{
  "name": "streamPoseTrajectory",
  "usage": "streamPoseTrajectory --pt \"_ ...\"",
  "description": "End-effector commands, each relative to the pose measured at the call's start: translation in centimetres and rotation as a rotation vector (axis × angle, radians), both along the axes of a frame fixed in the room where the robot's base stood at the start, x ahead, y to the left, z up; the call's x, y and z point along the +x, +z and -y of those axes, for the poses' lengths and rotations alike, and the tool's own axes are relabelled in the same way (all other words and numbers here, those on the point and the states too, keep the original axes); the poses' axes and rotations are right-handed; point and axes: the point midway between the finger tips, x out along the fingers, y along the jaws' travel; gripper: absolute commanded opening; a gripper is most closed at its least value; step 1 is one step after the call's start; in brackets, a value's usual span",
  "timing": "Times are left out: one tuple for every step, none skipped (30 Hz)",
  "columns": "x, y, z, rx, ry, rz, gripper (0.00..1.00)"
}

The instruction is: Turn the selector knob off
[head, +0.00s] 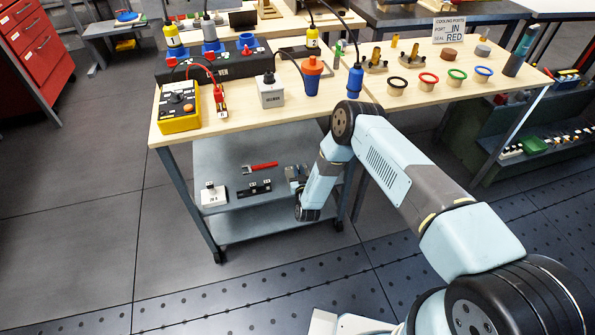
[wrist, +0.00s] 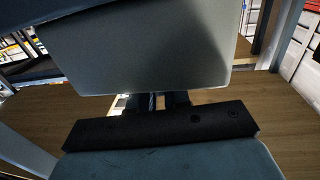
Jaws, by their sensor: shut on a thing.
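The yellow control box (head: 179,106) stands at the left end of the wooden bench, with a dark selector knob (head: 177,98) on its top; the knob's setting is too small to read. My gripper (head: 295,176) is low, beside the lower shelf and away from the box; my arm partly hides it. In the wrist view my gripper's dark fingers (wrist: 163,100) are shut on a grey flat-faced thing (wrist: 140,50). It fills much of that view and hides the fingertips; I cannot tell what it is. The knob does not show in the wrist view.
The lower shelf (head: 230,160) carries a red tool (head: 260,168) and small blocks. Floor left of the bench is clear.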

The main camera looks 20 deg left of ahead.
Motion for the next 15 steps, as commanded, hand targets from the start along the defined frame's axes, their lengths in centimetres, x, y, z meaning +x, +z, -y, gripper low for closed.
streamPoseTrajectory --pt "-0.04 0.06 -0.14 0.001 0.011 0.0 0.0" --pt "-0.03 0.06 -0.14 0.001 0.021 0.0 0.0" --pt "-0.01 0.07 -0.14 0.002 0.04 0.001 0.0" --pt "0.0 0.08 -0.13 0.001 0.056 0.003 0.0" --pt "0.0 0.08 -0.12 0.001 0.07 0.003 0.0" --pt "-0.03 0.1 -0.16 0.002 0.089 0.002 0.0" --pt "-0.04 0.1 -0.15 0.002 0.1 0.001 0.0" --pt "-0.04 0.1 -0.16 0.001 0.11 0.002 0.0" --pt "-0.05 0.09 -0.16 0.001 0.118 0.002 0.0" --pt "-0.05 0.09 -0.16 0.001 0.121 0.0 0.0" --pt "-0.06 0.08 -0.17 0.001 0.123 0.0 0.0" --pt "-0.06 0.08 -0.18 0.001 0.123 0.0 0.0" --pt "-0.06 0.08 -0.18 0.002 0.123 0.0 0.0" --pt "-0.06 0.08 -0.18 0.002 0.122 0.0 0.0" --pt "-0.07 0.08 -0.19 0.002 0.122 0.0 0.0"
